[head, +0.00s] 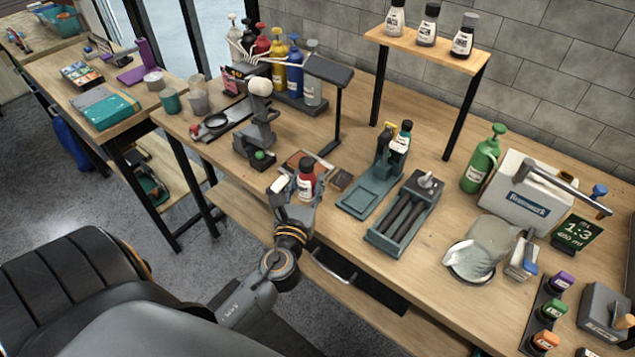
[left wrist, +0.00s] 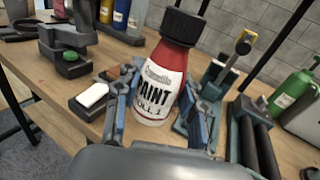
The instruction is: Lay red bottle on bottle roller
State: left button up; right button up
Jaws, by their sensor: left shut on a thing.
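The red bottle (head: 306,178) has a black cap and a white label reading PAINT. It stands nearly upright in my left gripper (head: 294,193), near the table's front edge. In the left wrist view the red bottle (left wrist: 167,70) fills the middle, between the two blue-grey fingers of my left gripper (left wrist: 160,110), which is shut on it. The bottle roller (head: 405,214), a grey-green tray with dark parallel rollers, lies to the right of the bottle. It shows at the right in the left wrist view (left wrist: 250,140). My right gripper is not in view.
A green stand (head: 368,195) with small bottles sits between my left gripper and the roller. A grey device (head: 258,140) stands to the left behind. A raised shelf (head: 425,48) with bottles, a green spray bottle (head: 482,160) and a white box (head: 525,195) are behind and right.

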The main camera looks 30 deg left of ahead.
pick_arm(q)
jog(key=s+r+b, duration=0.1)
jog(key=s+r, duration=0.3)
jog(key=s, duration=0.5)
jog(key=w+d+b, duration=0.1)
jog(key=d+b, duration=0.6)
jog(key=b, duration=0.1)
jog(key=w+a+f+b, duration=0.1)
jog(key=w+a+f, duration=0.1)
jog(key=w, duration=0.1)
jog(key=w+a+f+b, duration=0.1)
jog(key=w+a+f, duration=0.1)
jog(key=w+f, duration=0.1)
jog(key=w+a+f+b, duration=0.1)
jog(key=w+a+f, duration=0.1)
jog(key=w, duration=0.3)
jog(key=shift+w+a+f, duration=0.15)
jog(key=shift+w+f, duration=0.1)
jog(key=shift+f, duration=0.15)
jog(key=shift+w+a+f, duration=0.1)
jog(key=shift+w+f, duration=0.05)
jog(key=shift+f, duration=0.15)
jog(key=shift+w+a+f+b, duration=0.15)
jog(key=shift+f+b, duration=0.55)
jog(key=shift+f, duration=1)
